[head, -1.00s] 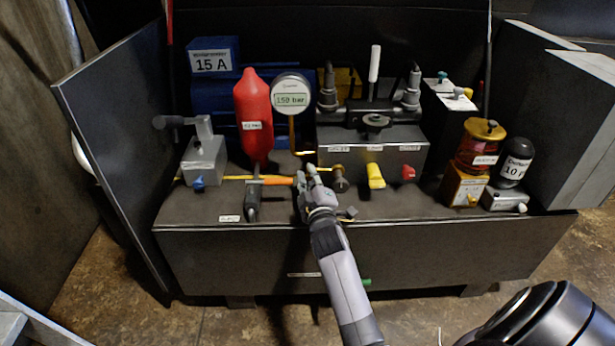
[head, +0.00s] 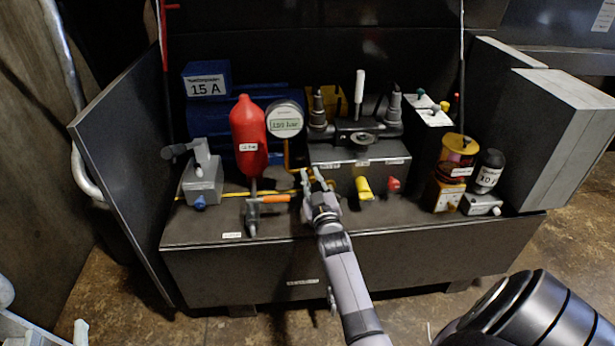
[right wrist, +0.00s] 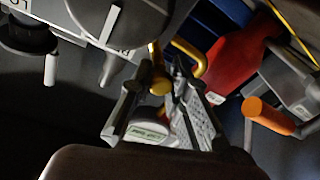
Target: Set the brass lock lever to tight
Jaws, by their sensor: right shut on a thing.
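The brass lock lever (right wrist: 160,84) shows as a yellow-gold knob in the right wrist view, between the finger ends of my right gripper. My right gripper (head: 314,178) is at the front left of the dark valve block (head: 358,165) in the head view, shut on the lever. In the head view the fingers mostly hide the lever. Its setting marks cannot be read. My left gripper does not show.
The orange-handled lever (head: 274,198) and red cylinder (head: 248,135) stand left of my right gripper. A pressure gauge (head: 285,120) stands behind it. A yellow knob (head: 364,187) and red knob (head: 393,184) are close on the right. Side panels flank the bench.

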